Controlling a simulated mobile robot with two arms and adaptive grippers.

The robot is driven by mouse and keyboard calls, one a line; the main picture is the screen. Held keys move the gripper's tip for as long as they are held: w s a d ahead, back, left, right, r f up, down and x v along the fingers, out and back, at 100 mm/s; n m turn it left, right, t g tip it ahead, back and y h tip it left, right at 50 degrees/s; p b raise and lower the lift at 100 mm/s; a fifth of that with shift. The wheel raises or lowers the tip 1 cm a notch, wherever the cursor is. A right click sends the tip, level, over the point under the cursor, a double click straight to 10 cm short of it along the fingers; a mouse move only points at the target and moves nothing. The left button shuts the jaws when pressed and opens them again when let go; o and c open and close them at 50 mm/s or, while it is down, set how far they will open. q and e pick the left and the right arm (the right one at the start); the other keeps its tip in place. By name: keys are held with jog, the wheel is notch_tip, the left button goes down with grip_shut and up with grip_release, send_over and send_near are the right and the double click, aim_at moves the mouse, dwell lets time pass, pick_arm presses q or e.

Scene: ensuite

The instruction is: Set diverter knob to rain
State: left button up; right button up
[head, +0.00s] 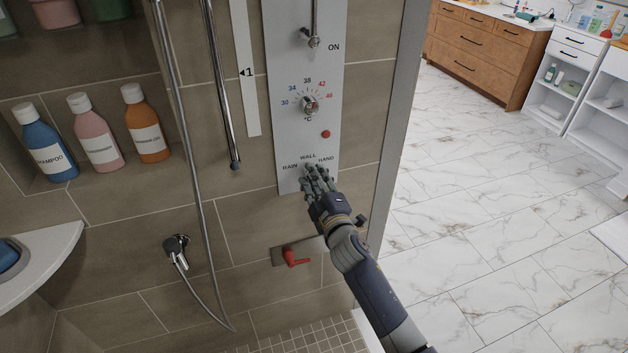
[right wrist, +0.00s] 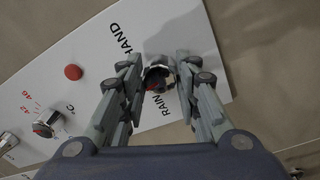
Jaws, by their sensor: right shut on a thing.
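The grey shower panel (head: 290,150) is on the tiled wall, with the labels RAIN, WALL and HAND near its lower end. My right gripper (head: 316,174) is at these labels and covers the diverter knob in the head view. In the right wrist view, the chrome diverter knob (right wrist: 158,78) sits between the two fingers of my right gripper (right wrist: 160,72), which is shut on it. RAIN and HAND are readable beside the knob there. A small red spot shows on the knob, but I cannot tell for sure which label it points to. My left gripper is out of view.
Above on the panel are a red button (head: 325,134), a temperature knob (head: 309,106) and an upper chrome lever (head: 313,40). A red-handled valve (head: 293,257) is on the wall below. A shower hose (head: 197,180) hangs at left. Bottles stand in a niche.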

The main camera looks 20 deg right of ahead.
jog(key=shift+n+y, duration=0.3)
jog(key=shift+n, duration=4.7)
jog(key=o, duration=1.1)
jog(key=shift+s, duration=0.1)
jog(key=s, duration=1.1)
jog(key=shift+s+d+f, duration=0.15)
jog(key=shift+s+d, duration=0.2)
jog(key=shift+s, duration=0.05)
